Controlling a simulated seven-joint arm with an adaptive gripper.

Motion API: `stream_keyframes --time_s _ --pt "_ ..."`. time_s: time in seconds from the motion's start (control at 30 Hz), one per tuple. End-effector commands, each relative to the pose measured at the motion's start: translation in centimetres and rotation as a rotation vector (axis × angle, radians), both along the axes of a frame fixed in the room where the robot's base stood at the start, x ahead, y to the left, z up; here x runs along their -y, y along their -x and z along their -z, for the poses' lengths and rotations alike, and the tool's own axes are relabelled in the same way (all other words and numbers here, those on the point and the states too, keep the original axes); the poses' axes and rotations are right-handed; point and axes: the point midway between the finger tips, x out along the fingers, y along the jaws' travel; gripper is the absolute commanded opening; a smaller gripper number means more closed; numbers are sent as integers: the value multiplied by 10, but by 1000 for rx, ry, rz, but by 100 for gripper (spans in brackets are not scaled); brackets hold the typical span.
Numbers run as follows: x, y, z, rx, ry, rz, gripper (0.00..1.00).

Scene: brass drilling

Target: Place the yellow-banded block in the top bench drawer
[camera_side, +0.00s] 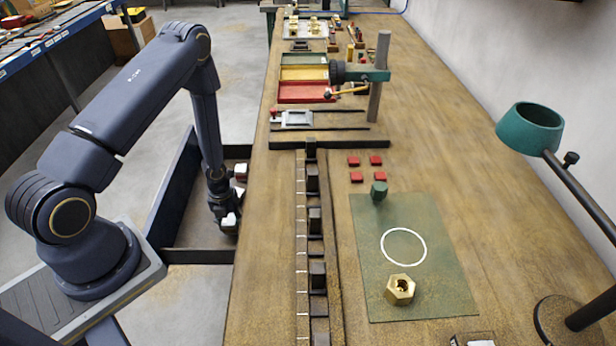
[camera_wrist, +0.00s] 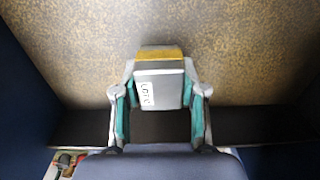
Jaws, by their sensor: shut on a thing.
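The yellow-banded block (camera_wrist: 158,85) is grey with a yellow band at its far end and a white printed label. It sits between the fingers of my gripper (camera_wrist: 160,76), which is shut on it. In the side view my gripper (camera_side: 228,214) points down inside the open bench drawer (camera_side: 170,190), near the bench edge. The drawer has dark blue walls and a brown floor, which also shows behind the block in the wrist view (camera_wrist: 60,50). I cannot clearly make out the block in the side view, nor tell its gap to the drawer floor.
The bench top (camera_side: 460,170) is to the right of the drawer. It carries a dark slotted rail (camera_side: 316,240), a green mat (camera_side: 440,270) with a brass nut (camera_side: 400,288), red pieces (camera_side: 356,177), coloured trays (camera_side: 304,92) and a green lamp (camera_side: 530,127).

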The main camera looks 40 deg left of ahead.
Motion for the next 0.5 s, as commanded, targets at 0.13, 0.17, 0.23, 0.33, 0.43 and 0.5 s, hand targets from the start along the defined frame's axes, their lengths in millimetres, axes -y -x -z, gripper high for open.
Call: stream_keyframes --time_s 0.13,0.17,0.23,0.33,0.43,0.5 --pt "0 0 16 1 1 1 0" --pt "0 0 17 0 0 1 0" --pt "0 0 18 1 0 1 0" --pt "0 -1 17 1 0 0 0" --pt "0 0 18 1 0 1 0" --pt "0 0 20 1 0 1 0"
